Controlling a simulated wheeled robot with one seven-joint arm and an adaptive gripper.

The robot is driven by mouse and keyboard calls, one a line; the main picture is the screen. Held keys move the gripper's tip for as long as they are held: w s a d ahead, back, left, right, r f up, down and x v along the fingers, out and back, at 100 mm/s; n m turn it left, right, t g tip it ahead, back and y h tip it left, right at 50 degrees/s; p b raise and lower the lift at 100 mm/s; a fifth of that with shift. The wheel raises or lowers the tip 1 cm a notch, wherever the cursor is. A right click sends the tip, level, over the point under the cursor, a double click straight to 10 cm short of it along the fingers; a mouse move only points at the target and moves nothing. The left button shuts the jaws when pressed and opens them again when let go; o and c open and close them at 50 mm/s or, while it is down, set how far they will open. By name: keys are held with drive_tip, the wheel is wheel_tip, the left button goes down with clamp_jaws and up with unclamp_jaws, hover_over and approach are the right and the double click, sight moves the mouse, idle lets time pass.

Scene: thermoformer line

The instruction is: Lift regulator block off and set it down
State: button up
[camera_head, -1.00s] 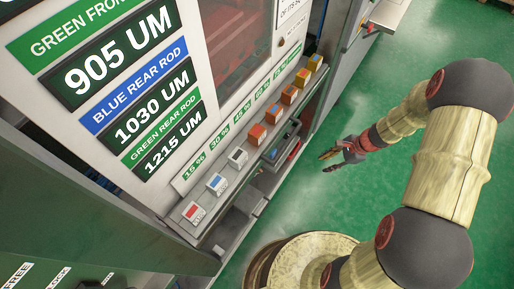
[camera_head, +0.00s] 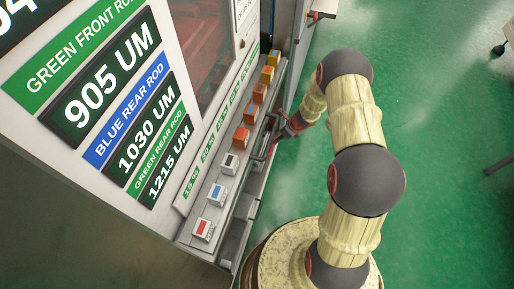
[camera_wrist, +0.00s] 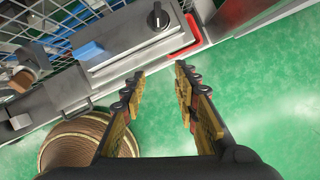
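My gripper (camera_wrist: 160,75) is open and empty in the wrist view, its two fingers apart. Just beyond the fingertips is a grey metal block (camera_wrist: 140,47) with a black knob (camera_wrist: 158,18) on its top, at the machine's edge. It looks like the regulator block, but no label on it can be read. In the head view my gripper (camera_head: 287,128) is beside the machine's front edge, near a dark bracket-like part (camera_head: 264,146) below the ledge. My arm and gripper partly hide that area. I see no contact with the block.
A ledge (camera_head: 198,210) carries a row of small coloured blocks under percent labels. The wrist view shows a blue part (camera_wrist: 88,52), wire mesh (camera_wrist: 50,22) and a red bracket (camera_wrist: 190,38) near the grey block. Green floor (camera_head: 430,130) to the right is mostly clear.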

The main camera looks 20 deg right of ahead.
drive_tip(key=w+a+f, duration=0.1)
drive_tip(key=w, duration=0.1)
drive_tip(key=w+a+f+b, duration=0.1)
drive_tip(key=w+a+f, duration=0.1)
drive_tip(key=w, duration=0.1)
drive_tip(key=w+a+f+b, duration=0.1)
drive_tip(key=w+a, duration=0.1)
drive_tip(key=shift+w+f, duration=0.2)
drive_tip(key=shift+f, duration=0.2)
drive_tip(key=shift+r, duration=0.1)
drive_tip(key=c, duration=0.3)
drive_tip(key=c, duration=0.4)
clamp_jaws()
